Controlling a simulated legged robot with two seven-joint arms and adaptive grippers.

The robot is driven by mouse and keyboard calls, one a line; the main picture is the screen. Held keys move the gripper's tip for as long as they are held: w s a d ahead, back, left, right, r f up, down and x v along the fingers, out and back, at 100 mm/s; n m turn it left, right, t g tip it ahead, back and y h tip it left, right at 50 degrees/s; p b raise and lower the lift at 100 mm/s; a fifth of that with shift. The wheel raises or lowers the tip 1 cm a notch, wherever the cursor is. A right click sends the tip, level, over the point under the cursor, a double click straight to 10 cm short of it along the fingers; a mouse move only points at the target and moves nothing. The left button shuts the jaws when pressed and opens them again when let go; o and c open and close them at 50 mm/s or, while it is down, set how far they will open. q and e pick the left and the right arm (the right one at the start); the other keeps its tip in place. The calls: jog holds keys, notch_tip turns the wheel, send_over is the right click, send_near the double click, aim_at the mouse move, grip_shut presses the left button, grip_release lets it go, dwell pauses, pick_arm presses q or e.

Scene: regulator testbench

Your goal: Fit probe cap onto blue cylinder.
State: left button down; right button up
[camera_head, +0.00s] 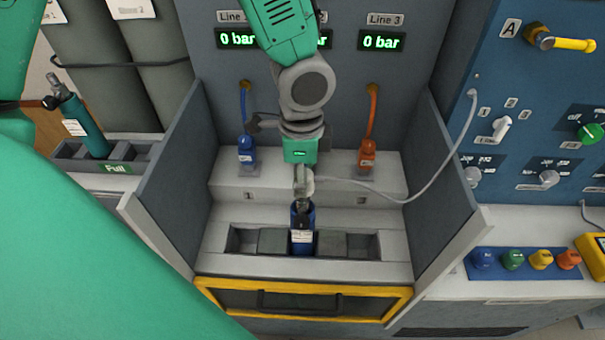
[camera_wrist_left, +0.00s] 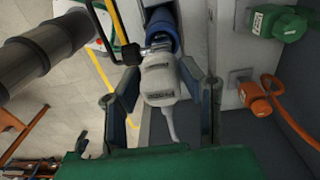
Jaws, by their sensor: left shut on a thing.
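The blue cylinder (camera_head: 302,218) with a white label stands upright in the middle slot of the front rack. My left gripper (camera_head: 303,184), coming down from the top, is directly above it. It is shut on the white probe cap (camera_head: 308,182), whose pale cable runs off to the right. In the left wrist view the probe cap (camera_wrist_left: 161,82) lies between the two fingers of the gripper (camera_wrist_left: 162,106), in line with the blue cylinder (camera_wrist_left: 165,32) and right by its dark valve. Whether the cap is seated on the valve is hard to tell. My right gripper is not in view.
The cable reaches the blue panel (camera_head: 540,90) on the right. Blue (camera_head: 247,150) and orange (camera_head: 367,153) connectors sit on the ledge behind. Side walls flank the bay. A teal cylinder (camera_head: 82,122) stands in the rack marked Full at left.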

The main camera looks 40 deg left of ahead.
pick_arm(q)
jog(key=shift+f+b, duration=0.65)
jog(key=shift+f, duration=0.65)
jog(key=c, duration=1)
grip_release()
jog(key=shift+o, duration=0.2)
jog(key=shift+r, duration=0.2)
notch_tip(320, 180, up, 12)
jog(key=shift+w+f, duration=0.15)
jog(key=shift+f, duration=0.05)
jog(key=shift+f, duration=0.1)
